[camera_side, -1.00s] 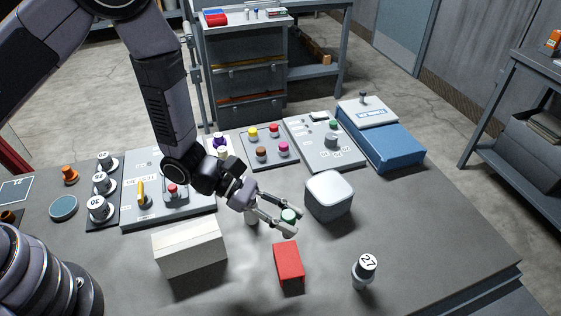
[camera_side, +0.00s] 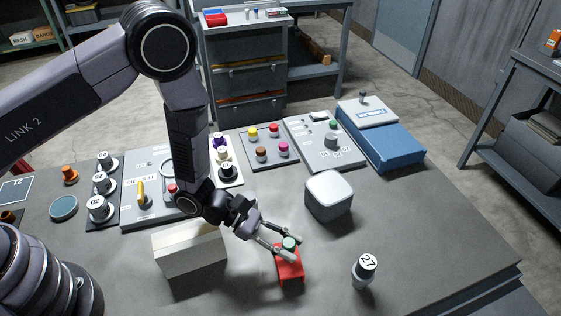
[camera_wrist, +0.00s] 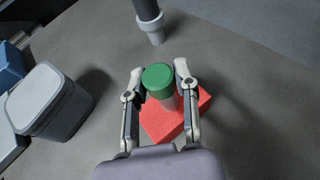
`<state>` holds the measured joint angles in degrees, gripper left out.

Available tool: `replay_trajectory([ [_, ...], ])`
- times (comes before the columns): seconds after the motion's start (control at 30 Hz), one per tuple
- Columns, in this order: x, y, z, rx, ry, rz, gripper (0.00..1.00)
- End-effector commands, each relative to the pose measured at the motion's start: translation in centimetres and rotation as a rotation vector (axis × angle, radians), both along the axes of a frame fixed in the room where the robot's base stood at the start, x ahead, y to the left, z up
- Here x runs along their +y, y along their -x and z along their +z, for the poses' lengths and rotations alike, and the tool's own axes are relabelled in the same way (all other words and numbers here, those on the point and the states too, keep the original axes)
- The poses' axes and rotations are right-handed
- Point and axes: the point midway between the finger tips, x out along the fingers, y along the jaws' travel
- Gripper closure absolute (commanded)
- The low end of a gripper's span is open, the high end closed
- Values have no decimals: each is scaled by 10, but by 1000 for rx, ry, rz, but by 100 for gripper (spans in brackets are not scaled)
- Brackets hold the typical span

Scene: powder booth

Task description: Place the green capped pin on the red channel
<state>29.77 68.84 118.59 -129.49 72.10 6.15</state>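The green capped pin (camera_side: 289,243) is upright between the fingers of my gripper (camera_side: 296,248), which is shut on it. In the wrist view the green cap (camera_wrist: 158,76) sits between both fingertips (camera_wrist: 160,80), with part of the pale body showing below. The red channel (camera_side: 290,270) lies on the table directly under the pin; it also shows in the wrist view (camera_wrist: 157,124). The pin is over the far part of the channel's top in the side view. I cannot tell whether its bottom touches the channel, since the fingers and cap hide it.
A pin marked 27 (camera_side: 363,274) stands to the right of the channel. A pale rounded box (camera_side: 329,196) is behind it, and a cream block (camera_side: 189,252) is to the left. Panels with knobs and pegs (camera_side: 269,147) line the back. The front right table is clear.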

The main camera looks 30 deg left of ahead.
Motion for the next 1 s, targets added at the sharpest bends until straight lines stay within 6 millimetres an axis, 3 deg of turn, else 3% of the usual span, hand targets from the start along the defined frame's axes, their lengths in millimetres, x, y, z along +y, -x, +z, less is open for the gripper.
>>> replay_trajectory([
  [0.17,0,0,0,0,0,0,48],
  [0.5,0,0,4,-1,0,0,48],
  [0.67,22,2,12,0,-1,4,48],
  [1.0,89,11,40,0,-1,5,48],
])
